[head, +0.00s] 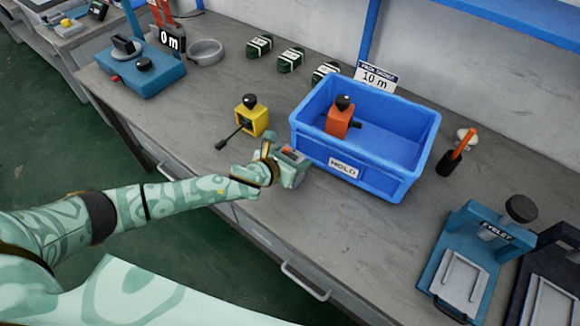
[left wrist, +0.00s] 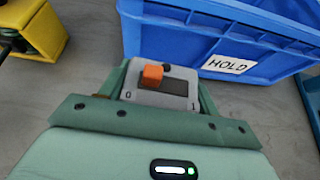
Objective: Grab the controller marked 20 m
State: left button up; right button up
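A small grey controller (left wrist: 163,86) with an orange switch and the marks 0 and 1 lies between the fingers of my left gripper in the left wrist view. The fingers press close along both its sides, with no clear gap. In the head view my left gripper (head: 287,166) is at the front of the bench, just left of the blue bin, and largely covers the controller. I can read no 20 m mark; the signs I read are 10 m (head: 376,78) behind the bin and 0 m (head: 170,40) at the back left. My right gripper is not in view.
The blue bin (head: 345,166), labelled HOLD, holds an orange device (head: 340,121). A yellow device (head: 251,118) with a black lever stands left of my gripper. Several dark green coils lie along the back. Bench between is clear.

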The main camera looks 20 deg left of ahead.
pick_arm(q)
jog(key=shift+c, duration=1.1)
